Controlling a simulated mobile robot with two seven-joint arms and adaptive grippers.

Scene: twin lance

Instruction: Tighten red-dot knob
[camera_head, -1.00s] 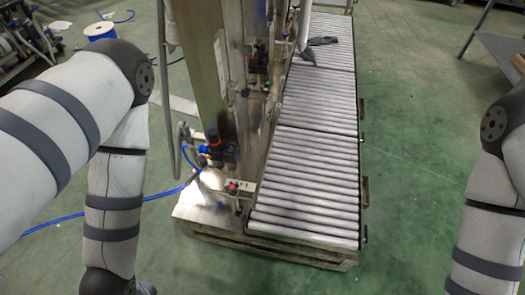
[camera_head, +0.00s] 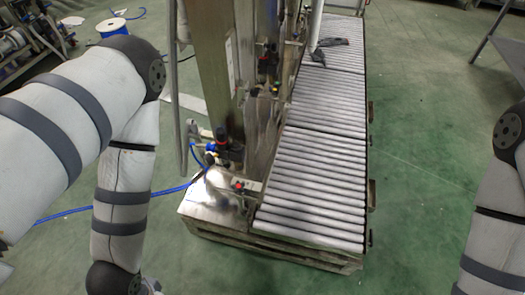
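Another small red part (camera_head: 264,60) shows higher on the same frame. I cannot tell which of these is the red-dot knob. My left arm comes in from the left and my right arm from the right edge. Both grippers are out of the picture, and no hand touches the machine.
The roller conveyor (camera_head: 314,185) runs away from me, with a dark object (camera_head: 329,44) at its far end. A blue hose (camera_head: 120,202) crosses the green floor to the machine. A blue-and-white spool (camera_head: 110,26) stands far left.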

